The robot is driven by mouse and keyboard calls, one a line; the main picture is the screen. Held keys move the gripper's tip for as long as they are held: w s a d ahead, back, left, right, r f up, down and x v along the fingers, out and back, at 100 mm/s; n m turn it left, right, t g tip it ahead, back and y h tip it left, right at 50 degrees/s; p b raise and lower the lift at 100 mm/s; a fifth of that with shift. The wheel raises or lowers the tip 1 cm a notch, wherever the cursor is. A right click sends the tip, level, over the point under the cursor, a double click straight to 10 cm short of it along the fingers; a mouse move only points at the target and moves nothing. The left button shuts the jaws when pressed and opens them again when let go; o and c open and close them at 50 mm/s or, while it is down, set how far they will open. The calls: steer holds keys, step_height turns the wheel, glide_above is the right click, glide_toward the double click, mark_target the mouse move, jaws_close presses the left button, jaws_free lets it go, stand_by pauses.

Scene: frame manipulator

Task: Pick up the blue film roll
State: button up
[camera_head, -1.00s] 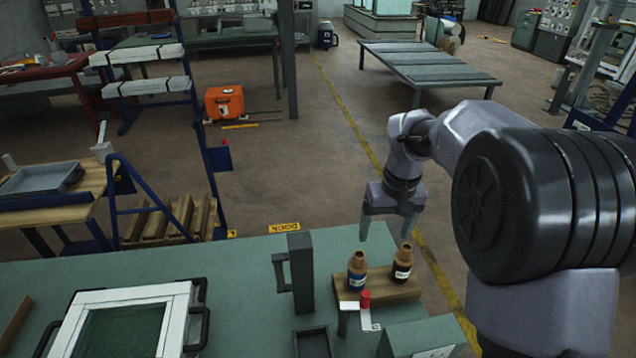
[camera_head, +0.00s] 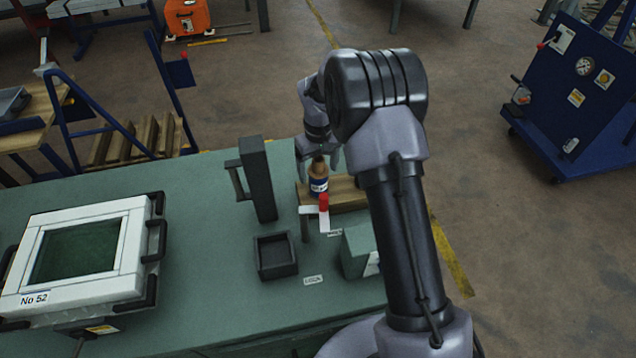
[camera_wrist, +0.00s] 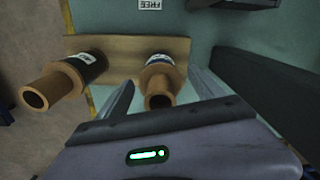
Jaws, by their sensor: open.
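The blue film roll is a brown bottle-like roll with a blue label (camera_head: 319,184), standing upright on a small wooden stand (camera_head: 346,192). My gripper (camera_head: 317,155) is just above and behind it, pointing down. In the wrist view, the blue roll (camera_wrist: 159,82) lies between the two open fingers of my gripper (camera_wrist: 162,77), its narrow neck facing the camera. I cannot tell whether a finger touches it. A second brown roll with a dark label (camera_wrist: 85,66) stands to the left, outside the fingers. In the head view my arm hides that roll.
A tall dark block with a handle (camera_head: 258,180) stands left of the stand. A red-topped piece (camera_head: 324,203) is at the stand's front. An open dark box (camera_head: 275,256) and a green box (camera_head: 358,250) are nearer. A white frame (camera_head: 125,232) lies left on the green table (camera_head: 205,290).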

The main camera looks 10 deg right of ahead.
mark_target(318, 175)
step_height(318, 175, down, 4)
steer(key=shift+r+b, duration=0.25)
steer(key=shift+b, duration=0.3)
steer(key=shift+r, duration=0.15)
jaws_close()
